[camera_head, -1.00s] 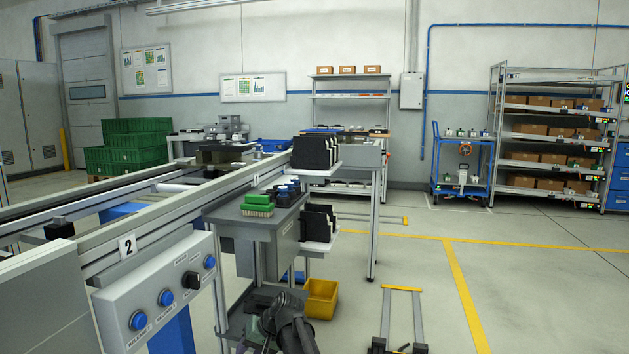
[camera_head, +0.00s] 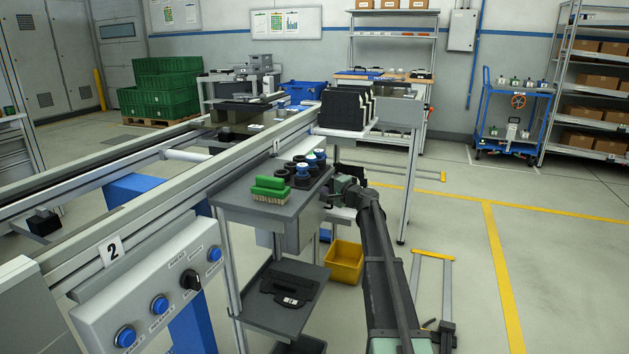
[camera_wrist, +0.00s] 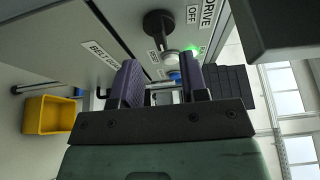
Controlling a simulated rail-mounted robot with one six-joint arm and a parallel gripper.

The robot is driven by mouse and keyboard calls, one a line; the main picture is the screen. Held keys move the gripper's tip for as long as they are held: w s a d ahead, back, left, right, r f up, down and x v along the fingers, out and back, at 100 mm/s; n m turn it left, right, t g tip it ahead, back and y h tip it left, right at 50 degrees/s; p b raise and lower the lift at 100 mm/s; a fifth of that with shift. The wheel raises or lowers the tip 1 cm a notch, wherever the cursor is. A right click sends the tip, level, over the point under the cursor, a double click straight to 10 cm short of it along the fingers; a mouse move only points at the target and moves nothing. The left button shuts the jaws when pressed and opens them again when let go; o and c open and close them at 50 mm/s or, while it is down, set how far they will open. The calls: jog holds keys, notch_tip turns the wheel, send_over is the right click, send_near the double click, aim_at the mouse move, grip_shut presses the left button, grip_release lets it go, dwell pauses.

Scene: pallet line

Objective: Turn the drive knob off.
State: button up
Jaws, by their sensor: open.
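In the head view my arm reaches up to the right side of the grey box (camera_head: 290,232) under the cart top. The labelled knob is hidden there.
A yellow bin (camera_head: 344,262) stands on the floor left of my arm. The cart top (camera_head: 240,203) holds a green brush (camera_head: 270,188) and dark and blue parts. Another black knob (camera_head: 191,280) sits on the conveyor's control box (camera_head: 140,290) among blue buttons. Floor at right is open.

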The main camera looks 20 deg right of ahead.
jog(key=x, duration=0.5)
jog(key=shift+w, duration=0.3)
jog(key=shift+c, duration=0.4)
grip_shut()
